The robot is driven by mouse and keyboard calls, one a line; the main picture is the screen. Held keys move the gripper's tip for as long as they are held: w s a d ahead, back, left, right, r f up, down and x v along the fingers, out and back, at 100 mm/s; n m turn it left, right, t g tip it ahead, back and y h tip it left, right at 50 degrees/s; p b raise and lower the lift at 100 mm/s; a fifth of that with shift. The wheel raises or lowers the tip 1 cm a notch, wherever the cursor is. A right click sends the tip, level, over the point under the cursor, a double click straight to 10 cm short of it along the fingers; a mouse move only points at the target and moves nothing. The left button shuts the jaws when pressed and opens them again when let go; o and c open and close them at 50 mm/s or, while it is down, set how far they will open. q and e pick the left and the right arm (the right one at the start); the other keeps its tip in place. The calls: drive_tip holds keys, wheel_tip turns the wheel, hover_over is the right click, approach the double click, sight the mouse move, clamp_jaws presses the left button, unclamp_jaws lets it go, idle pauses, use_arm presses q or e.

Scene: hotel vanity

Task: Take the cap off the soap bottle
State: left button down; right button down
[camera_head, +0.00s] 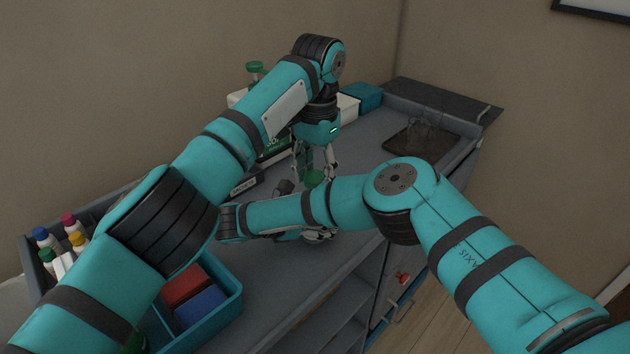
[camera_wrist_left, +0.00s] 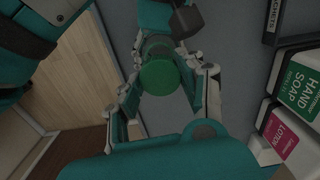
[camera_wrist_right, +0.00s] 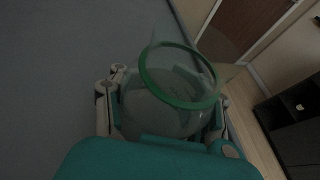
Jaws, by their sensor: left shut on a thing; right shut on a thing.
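The green cap (camera_head: 314,178) is between the fingertips of my left gripper (camera_head: 316,172), which points down over the vanity top. In the left wrist view the green cap (camera_wrist_left: 160,77) shows as a round disc between the fingers. My right gripper (camera_wrist_right: 165,105) is shut on a clear rounded body, which seems to be the soap bottle (camera_wrist_right: 160,115). A green ring (camera_wrist_right: 180,77) shows at its top in the right wrist view. In the head view my right arm hides most of the bottle. I cannot tell whether cap and bottle touch.
Hand soap (camera_wrist_left: 300,85) and lotion (camera_wrist_left: 285,132) labelled containers stand close to my left gripper. A blue bin (camera_head: 215,310) and several capped bottles (camera_head: 60,240) are at the left. A dark tray (camera_head: 418,145) with clear glassware is at the back right. A green-capped bottle (camera_head: 254,68) stands behind.

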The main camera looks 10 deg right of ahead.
drive_tip(key=c, duration=0.5)
unclamp_jaws()
